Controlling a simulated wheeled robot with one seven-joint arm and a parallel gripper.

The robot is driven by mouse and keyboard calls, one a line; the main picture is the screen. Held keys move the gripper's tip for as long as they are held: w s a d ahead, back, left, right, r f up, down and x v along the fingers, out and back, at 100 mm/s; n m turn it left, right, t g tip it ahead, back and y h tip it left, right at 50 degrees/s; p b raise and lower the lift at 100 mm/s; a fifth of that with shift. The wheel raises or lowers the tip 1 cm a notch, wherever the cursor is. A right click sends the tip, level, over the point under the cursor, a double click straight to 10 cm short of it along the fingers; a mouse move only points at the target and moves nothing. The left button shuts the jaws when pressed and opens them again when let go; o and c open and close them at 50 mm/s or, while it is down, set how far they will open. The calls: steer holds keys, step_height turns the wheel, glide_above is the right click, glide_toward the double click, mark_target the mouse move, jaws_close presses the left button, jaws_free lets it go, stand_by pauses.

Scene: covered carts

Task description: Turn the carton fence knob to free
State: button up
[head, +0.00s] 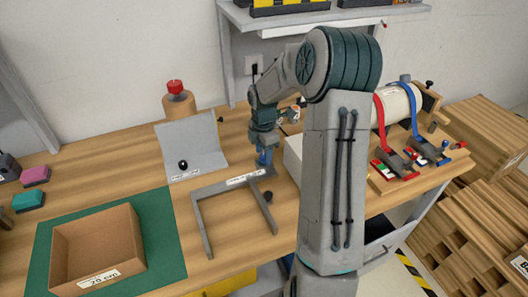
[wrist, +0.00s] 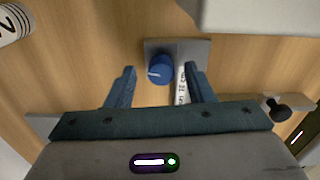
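The blue round knob (wrist: 160,68) sits on a small grey plate (wrist: 190,48) in the wrist view. A white pointer line on its face points to the left. A white label (wrist: 182,84) lies beside it, its print too small and partly covered. In the head view a label (head: 246,177) lies on the grey U-shaped fence (head: 203,228), by the plate. My gripper (wrist: 160,76) is open, with one finger on each side of the knob in the picture and nothing between them in its grip. In the head view my gripper (head: 264,150) points down over the plate and largely hides the knob.
A black knob (wrist: 278,107) stands on the fence's right arm. A white box (wrist: 255,15) is close by. A grey angled panel (head: 190,147) stands left of my gripper. A cardboard box (head: 98,250) sits on a green mat (head: 165,230) at front left.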

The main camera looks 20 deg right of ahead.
mark_target(263, 155)
step_height(263, 155, up, 14)
steer(key=b, duration=0.1)
stand_by(0.5)
steer(key=shift+f, duration=0.1)
steer(key=s+a+m+t, duration=0.1)
steer(key=s+a+m, duration=0.4)
steer(key=s+m, duration=0.4)
steer(key=s+a+m+t, duration=0.2)
steer(key=s+a+m, duration=0.4)
steer(key=s, duration=1)
steer(key=m, duration=0.3)
steer(key=shift+s+a+r+m, duration=0.2)
steer(key=shift+s+r+m, duration=0.2)
